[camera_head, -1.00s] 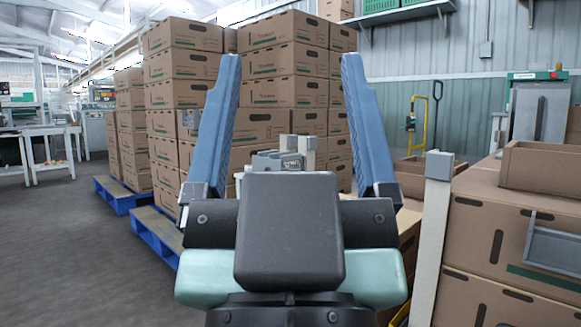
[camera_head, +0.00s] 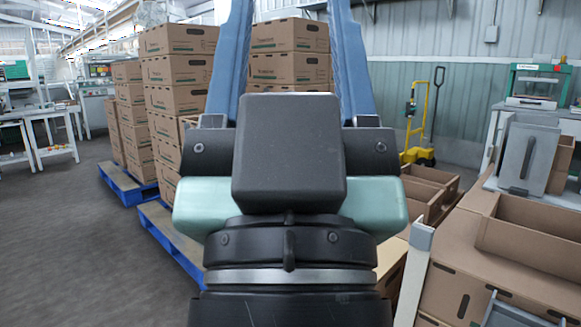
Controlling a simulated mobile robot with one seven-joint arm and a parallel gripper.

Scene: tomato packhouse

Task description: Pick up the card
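My gripper (camera_head: 290,12) fills the centre of the view. Its two blue fingers stand wide apart and point up and away, with their tips cut off at the top edge. Nothing shows between the fingers except the cartons far behind them. I cannot make out a card anywhere in view. My gripper's dark body hides the middle of the scene.
Stacked brown cartons (camera_head: 180,72) stand on blue pallets (camera_head: 172,236) ahead and left. Brown boxes and an open tray (camera_head: 530,240) crowd the right, beside a pale post (camera_head: 412,275). A yellow pallet truck (camera_head: 416,135) stands behind. Grey floor (camera_head: 75,240) is clear at left.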

